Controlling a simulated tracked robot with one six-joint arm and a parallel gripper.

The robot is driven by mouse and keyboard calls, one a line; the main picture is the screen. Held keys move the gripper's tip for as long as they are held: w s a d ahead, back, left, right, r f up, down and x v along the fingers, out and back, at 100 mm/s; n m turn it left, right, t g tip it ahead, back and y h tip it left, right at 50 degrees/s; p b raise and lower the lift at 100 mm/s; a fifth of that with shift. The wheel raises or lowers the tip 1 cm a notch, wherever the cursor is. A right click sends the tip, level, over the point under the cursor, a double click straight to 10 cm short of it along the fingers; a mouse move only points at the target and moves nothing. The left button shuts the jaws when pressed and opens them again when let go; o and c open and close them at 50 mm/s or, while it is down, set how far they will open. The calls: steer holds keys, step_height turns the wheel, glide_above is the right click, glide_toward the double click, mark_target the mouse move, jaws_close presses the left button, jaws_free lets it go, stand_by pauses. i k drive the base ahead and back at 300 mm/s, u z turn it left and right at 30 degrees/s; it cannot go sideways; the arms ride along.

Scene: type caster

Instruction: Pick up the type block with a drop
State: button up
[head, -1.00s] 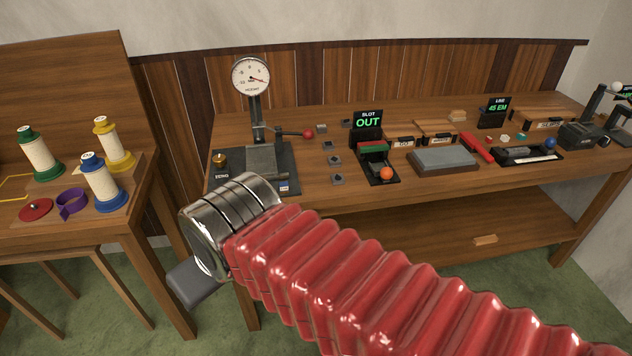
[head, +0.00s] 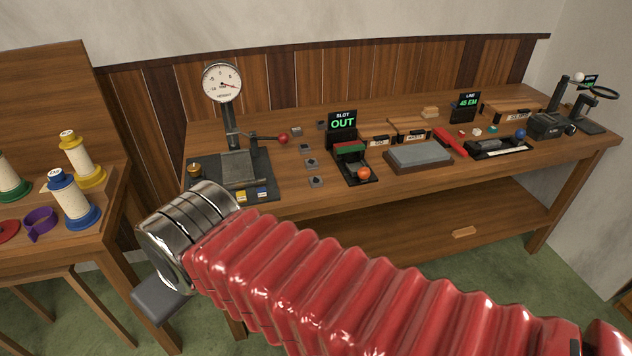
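Several small grey type blocks lie on the bench right of the dial gauge. One block (head: 316,181) is nearest the bench's front edge, with others behind it (head: 311,162), (head: 303,148), (head: 297,131), (head: 321,125). Dark marks show on some tops, but they are too small to tell which is a drop. My gripper (head: 160,300) shows only as a dark grey part beyond the metal wrist, low in front of the bench's left end and apart from the blocks. Its fingertips are not clear, and I cannot see anything held.
The dial gauge (head: 228,130) with a red-knobbed lever stands left of the blocks. A slot device (head: 352,160) reading OUT stands to their right, then a grey stone (head: 418,155). Spools (head: 72,200) stand on the left table. My red arm covers the foreground.

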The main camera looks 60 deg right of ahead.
mark_target(316, 180)
steer(key=i, duration=0.95)
steer(key=u, duration=0.05)
